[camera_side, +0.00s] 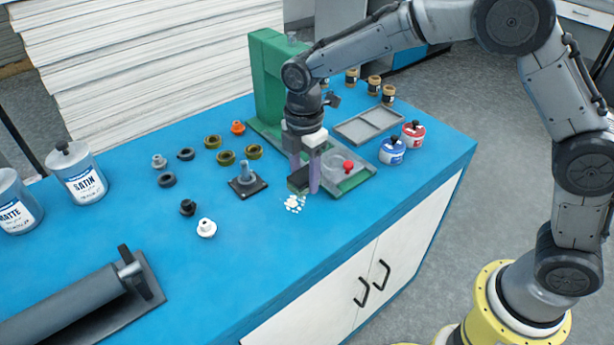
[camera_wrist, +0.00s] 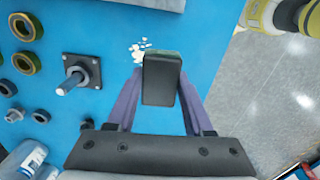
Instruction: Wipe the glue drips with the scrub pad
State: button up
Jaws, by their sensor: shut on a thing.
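My gripper (camera_side: 305,172) points down over the blue bench, its purple fingers shut on a dark scrub pad (camera_side: 299,179). In the wrist view the pad (camera_wrist: 161,78) sits between the two fingers, with a thin greenish layer at its far edge. White glue drips (camera_side: 294,203) lie on the blue top, just in front of the pad. In the wrist view the drips (camera_wrist: 139,50) show beside the pad's far left corner, and the pad may hide some of them. I cannot tell whether the pad touches the bench.
A black-based post (camera_side: 246,182) stands left of the pad. A green press (camera_side: 268,85) rises behind, its base holding a red-knobbed plate (camera_side: 347,167). Blue and red cans (camera_side: 392,151) stand right. Several rings and knobs lie left; a roller (camera_side: 70,305) lies front left.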

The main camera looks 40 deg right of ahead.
aim_at(304, 212)
jog(key=shift+f, duration=3.45)
jog(key=shift+w+f, duration=0.55)
jog(key=shift+w, duration=3.15)
jog(key=shift+s, duration=3.85)
jog(key=shift+w+a, duration=0.2)
jog(key=shift+w, duration=3.6)
jog(key=shift+s, duration=3.6)
jog(key=shift+s+r, duration=0.15)
jog(key=shift+r, duration=3.95)
